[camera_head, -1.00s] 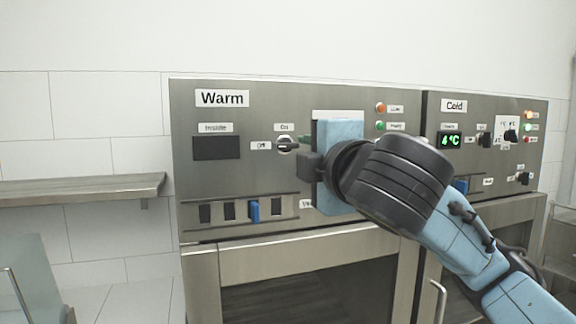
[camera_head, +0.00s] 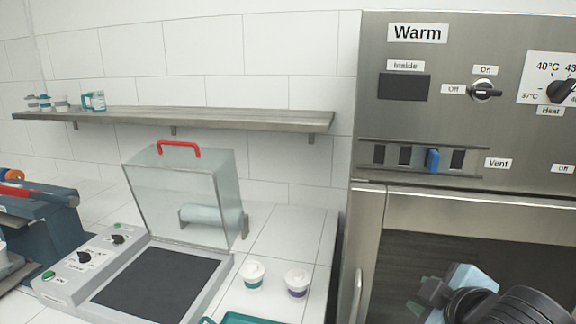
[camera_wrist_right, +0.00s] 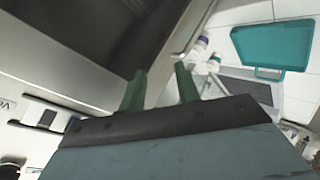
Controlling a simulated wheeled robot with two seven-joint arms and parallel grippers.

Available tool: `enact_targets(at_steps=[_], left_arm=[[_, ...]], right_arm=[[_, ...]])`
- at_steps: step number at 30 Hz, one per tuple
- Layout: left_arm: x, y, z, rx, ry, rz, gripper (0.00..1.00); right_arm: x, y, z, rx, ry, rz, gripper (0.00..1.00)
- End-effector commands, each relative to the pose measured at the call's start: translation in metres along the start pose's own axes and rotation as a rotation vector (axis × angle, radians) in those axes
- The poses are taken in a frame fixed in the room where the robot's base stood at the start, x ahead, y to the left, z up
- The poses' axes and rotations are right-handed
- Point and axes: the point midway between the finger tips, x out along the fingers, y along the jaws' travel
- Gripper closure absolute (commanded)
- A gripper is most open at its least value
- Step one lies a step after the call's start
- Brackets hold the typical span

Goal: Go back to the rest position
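My right gripper (camera_wrist_right: 160,88) shows two green fingertips apart with nothing between them in the right wrist view. In the head view, my right gripper (camera_head: 418,306) is at the lower right edge, in front of the dark window of the Warm cabinet (camera_head: 372,215). Its dark wrist and light blue body are partly cut off by the frame. My left gripper is not in view.
A clear-lidded machine (camera_head: 190,190) with a red handle stands open on the tiled counter. Two lidded cups (camera_head: 252,275) (camera_head: 297,282) stand right of it. A teal tray (camera_head: 250,318) is at the bottom edge; it also shows in the wrist view (camera_wrist_right: 272,42). A shelf (camera_head: 220,118) holds several cups.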

Motion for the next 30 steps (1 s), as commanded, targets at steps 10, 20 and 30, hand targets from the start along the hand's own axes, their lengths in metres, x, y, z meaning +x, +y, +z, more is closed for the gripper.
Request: enact_targets(at_steps=[10,20,30], left_arm=[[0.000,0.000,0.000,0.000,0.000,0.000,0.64],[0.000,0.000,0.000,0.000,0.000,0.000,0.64],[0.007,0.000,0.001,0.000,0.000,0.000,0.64]], right_arm=[[0.007,-0.144,0.104,0.418,-0.256,-0.256,0.67],[-0.025,-0.226,0.175,0.658,-0.492,-0.337,0.67],[0.007,-0.283,0.222,0.713,-0.590,-0.360,0.67]])
